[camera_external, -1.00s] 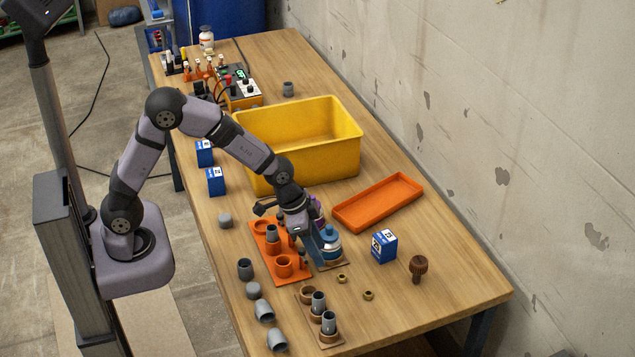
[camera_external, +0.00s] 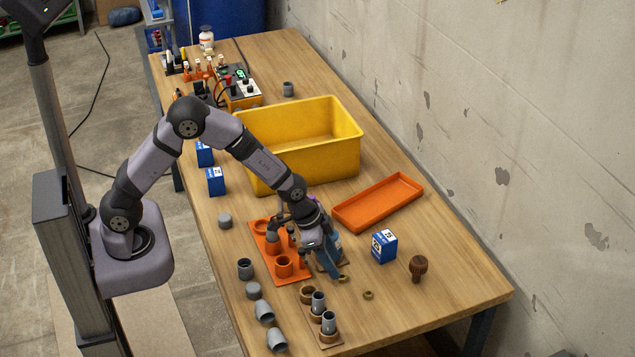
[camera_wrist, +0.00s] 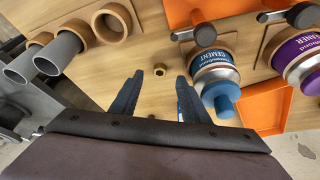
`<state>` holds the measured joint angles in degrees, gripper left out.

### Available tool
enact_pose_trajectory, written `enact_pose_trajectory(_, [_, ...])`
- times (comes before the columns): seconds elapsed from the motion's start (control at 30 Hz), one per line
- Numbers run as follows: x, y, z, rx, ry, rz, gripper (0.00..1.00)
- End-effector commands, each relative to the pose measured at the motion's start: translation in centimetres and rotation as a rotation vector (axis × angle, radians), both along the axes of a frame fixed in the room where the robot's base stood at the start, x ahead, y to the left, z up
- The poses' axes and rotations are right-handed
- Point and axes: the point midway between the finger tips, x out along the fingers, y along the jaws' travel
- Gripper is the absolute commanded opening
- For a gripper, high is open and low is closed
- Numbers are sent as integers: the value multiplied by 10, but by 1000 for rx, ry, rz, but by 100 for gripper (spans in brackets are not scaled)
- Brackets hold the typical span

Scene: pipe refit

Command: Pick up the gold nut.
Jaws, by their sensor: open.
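A small gold nut (camera_wrist: 160,70) lies on the wooden table, near and just ahead of the gap between my fingertips in the wrist view. In the external view a gold nut (camera_external: 342,279) lies right beside my fingertips, and a second gold nut (camera_external: 368,295) lies further right. My gripper (camera_external: 332,274) is open and points down at the table; in the wrist view its two dark blue fingers (camera_wrist: 159,76) are apart with nothing between the tips. A small gold piece (camera_wrist: 151,117) also shows between the finger bases, probably the second nut.
Brown rings and grey pipes (camera_wrist: 52,58) are at left. An orange tray (camera_external: 378,203), blue box (camera_external: 384,246) and brown knob (camera_external: 418,268) stand nearby.

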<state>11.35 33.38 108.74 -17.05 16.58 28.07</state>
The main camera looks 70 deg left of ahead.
Motion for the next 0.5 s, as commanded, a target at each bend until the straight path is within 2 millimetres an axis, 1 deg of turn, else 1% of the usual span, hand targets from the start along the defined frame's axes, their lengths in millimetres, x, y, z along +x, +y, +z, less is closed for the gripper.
enact_pose_trajectory(0.2, [7,-4,-24,1,2,0,42])
enact_pose_trajectory(0.3, [10,-5,-31,0,2,1,42])
enact_pose_trajectory(0.5, [13,-6,-36,0,-1,0,42])
